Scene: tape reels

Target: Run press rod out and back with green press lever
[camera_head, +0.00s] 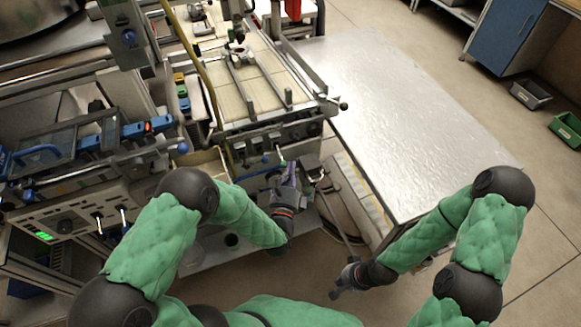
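A small green-tipped lever (283,163) stands on the front of the press machine, beside a blue knob (265,159). My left gripper (287,181) is right at the green lever, just in front of it; it hides part of the lever's stem, and I cannot tell if it touches or grips it. My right gripper (337,286) is low in front of the machine, away from the lever, near the lower end of a thin grey bar (338,222). Its fingers are too small and dark to read. I cannot single out the press rod with certainty.
A shiny metal table (410,110) stands right of the machine. The machine bed (247,85) lies behind the levers. A control panel with a green display (44,236) is at the left. Green (567,128) and dark bins (530,95) are on the floor at the far right.

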